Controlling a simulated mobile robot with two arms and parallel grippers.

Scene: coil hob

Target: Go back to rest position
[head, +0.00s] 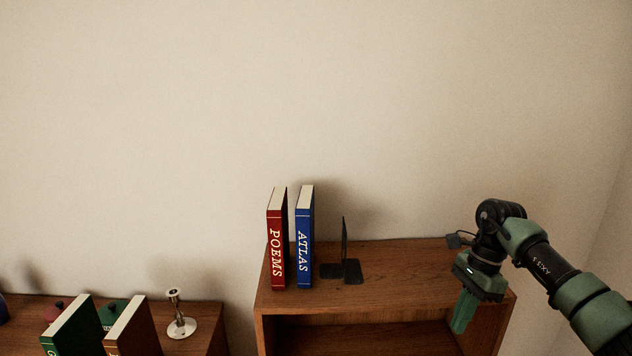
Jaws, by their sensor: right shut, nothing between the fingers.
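My right gripper (463,315) is at the right front of the wooden shelf unit (410,275), pointing down near its front edge. Its green fingers are together with nothing between them. My right arm comes in from the lower right. My left gripper does not show. A red book marked POEMS (277,245) and a blue book marked ATLAS (304,240) stand upright on the shelf top, well left of my right gripper. A black metal bookend (346,255) stands just right of the blue book.
A lower wooden surface (205,325) at the left holds a silver candlestick (180,318), a green book (72,328) and a brown book (133,330). The shelf top between bookend and gripper is clear. A bare wall (300,100) stands behind.

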